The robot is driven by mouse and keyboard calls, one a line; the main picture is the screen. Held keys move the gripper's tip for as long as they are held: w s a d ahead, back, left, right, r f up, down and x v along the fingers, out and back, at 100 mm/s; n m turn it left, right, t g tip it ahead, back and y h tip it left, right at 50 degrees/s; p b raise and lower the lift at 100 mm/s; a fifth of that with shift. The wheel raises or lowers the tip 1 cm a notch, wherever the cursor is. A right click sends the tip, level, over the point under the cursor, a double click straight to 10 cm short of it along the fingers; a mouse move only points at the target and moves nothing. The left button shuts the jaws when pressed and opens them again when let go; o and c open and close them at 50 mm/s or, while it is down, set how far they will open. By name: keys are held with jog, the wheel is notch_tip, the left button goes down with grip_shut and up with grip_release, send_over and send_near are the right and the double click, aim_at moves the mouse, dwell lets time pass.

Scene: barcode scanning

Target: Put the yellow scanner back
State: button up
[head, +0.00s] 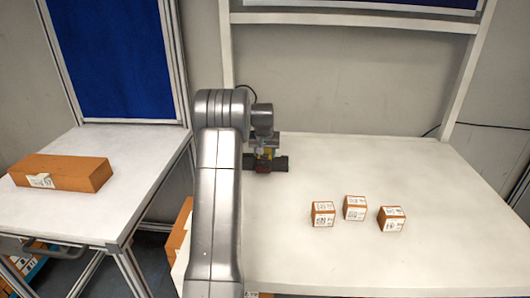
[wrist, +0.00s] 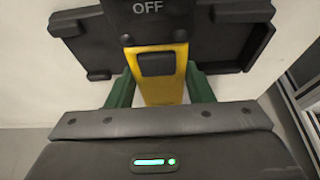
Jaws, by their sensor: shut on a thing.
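The yellow scanner (wrist: 163,88) is between my gripper's green fingers (wrist: 160,88) in the wrist view. Its dark head, marked OFF, is toward the top of that view. A black holder (wrist: 95,48) with side arms lies behind and around the scanner head; I cannot tell whether the scanner is seated in it. In the head view my gripper (head: 265,155) is at the back left of the white table, mostly hidden by my arm.
Several small labelled boxes, such as one orange box (head: 355,208), stand on the right white table (head: 420,260). A long orange box (head: 62,172) lies on the left table (head: 110,215). A gap separates the tables. The right table's back right is clear.

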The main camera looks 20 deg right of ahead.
aim_at(264, 159)
jog(key=shift+r, duration=0.1)
jog(key=o, duration=0.9)
jog(key=shift+c, duration=0.2)
jog(key=shift+s+r, duration=0.1)
jog(key=shift+r, duration=0.25)
jog(key=b+v, duration=0.1)
jog(key=v, duration=1)
jog(key=shift+a+r, duration=0.1)
jog(key=shift+r, duration=0.05)
